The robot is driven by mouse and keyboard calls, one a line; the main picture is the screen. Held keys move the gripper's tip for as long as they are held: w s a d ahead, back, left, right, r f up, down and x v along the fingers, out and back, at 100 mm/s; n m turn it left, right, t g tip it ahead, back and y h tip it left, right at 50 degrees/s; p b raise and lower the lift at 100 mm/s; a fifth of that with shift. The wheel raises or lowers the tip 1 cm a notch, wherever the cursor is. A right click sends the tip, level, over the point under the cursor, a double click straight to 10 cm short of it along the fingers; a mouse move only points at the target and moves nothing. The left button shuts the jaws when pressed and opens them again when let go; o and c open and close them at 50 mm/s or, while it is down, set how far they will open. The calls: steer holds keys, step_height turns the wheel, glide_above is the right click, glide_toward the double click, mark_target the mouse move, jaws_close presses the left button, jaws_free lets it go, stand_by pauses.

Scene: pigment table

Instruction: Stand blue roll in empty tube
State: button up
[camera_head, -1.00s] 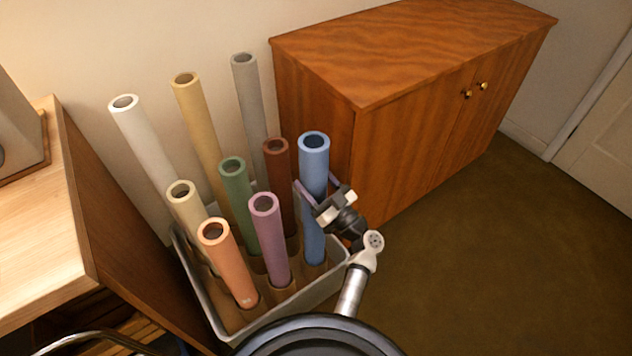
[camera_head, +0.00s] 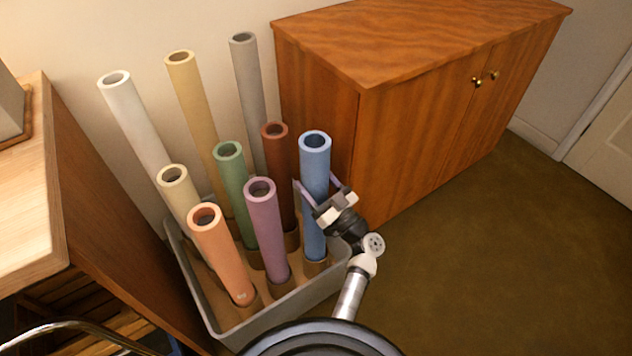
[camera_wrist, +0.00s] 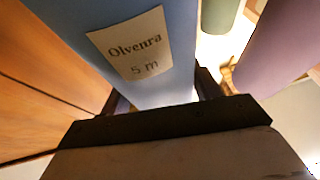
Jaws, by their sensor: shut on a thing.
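The blue roll (camera_head: 314,195) stands nearly upright at the right front corner of the grey bin (camera_head: 285,310). Its lower end meets a brown cardboard tube (camera_head: 318,268) there and appears to be inside its mouth; how deep is hidden. My gripper (camera_head: 322,190) is shut on the roll at about mid-height, coming from the right front. In the wrist view the blue roll (camera_wrist: 182,40) sits between the dark fingers of my gripper (camera_wrist: 158,95), with a beige label reading "Olvenra 5 m" facing the camera.
Several other rolls stand in the bin; the purple roll (camera_head: 263,230) and dark red roll (camera_head: 278,175) are closest to the blue one. A wooden cabinet (camera_head: 400,150) stands close behind on the right. A wooden desk (camera_head: 30,200) borders the left. Brown floor (camera_head: 480,270) is free on the right.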

steer(key=o, duration=1.5)
step_height(320, 180, up, 20)
steer(key=shift+r, duration=0.1)
